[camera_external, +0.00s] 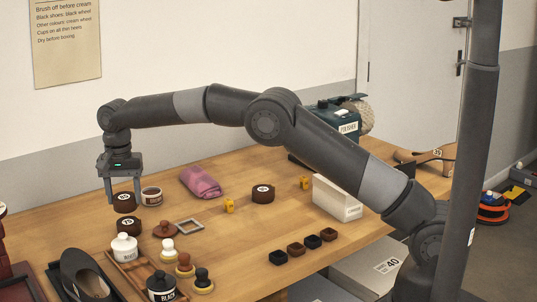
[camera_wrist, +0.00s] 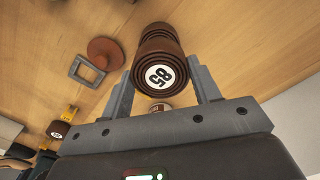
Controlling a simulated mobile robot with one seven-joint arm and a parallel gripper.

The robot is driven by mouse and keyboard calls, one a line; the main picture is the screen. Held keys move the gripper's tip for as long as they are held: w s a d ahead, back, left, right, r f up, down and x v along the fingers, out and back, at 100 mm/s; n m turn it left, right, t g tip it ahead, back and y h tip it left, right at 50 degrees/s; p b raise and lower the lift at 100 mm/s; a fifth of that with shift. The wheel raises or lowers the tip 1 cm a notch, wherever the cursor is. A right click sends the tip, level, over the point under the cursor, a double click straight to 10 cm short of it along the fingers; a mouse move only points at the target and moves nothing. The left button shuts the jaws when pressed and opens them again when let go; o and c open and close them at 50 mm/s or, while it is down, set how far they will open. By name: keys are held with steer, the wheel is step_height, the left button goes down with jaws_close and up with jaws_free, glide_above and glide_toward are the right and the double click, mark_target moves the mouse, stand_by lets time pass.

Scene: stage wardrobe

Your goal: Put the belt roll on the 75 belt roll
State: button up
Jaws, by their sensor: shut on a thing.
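My gripper (camera_external: 123,198) is shut on a dark brown belt roll (camera_external: 124,203). In the wrist view the held belt roll (camera_wrist: 158,76) sits between the two fingers, its white label reading what looks like 85. The 75 belt roll (camera_external: 128,227) shows just below the held roll in the external view, lying flat on the table. In the wrist view a brown roll shows partly behind the held one. A small gap seems to part the two rolls; I cannot tell the exact height.
A labelled tin (camera_external: 152,196) stands close right of my gripper. A brown round piece (camera_external: 165,229) and a grey square frame (camera_external: 189,226) lie to the right. Another belt roll (camera_external: 263,194) is mid-table. White (camera_external: 124,248) and black (camera_external: 161,287) jars stand in front.

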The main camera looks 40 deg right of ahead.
mark_target(124, 197)
steer(key=shift+f, duration=1.8)
steer(key=shift+f, duration=0.1)
steer(key=o, duration=1)
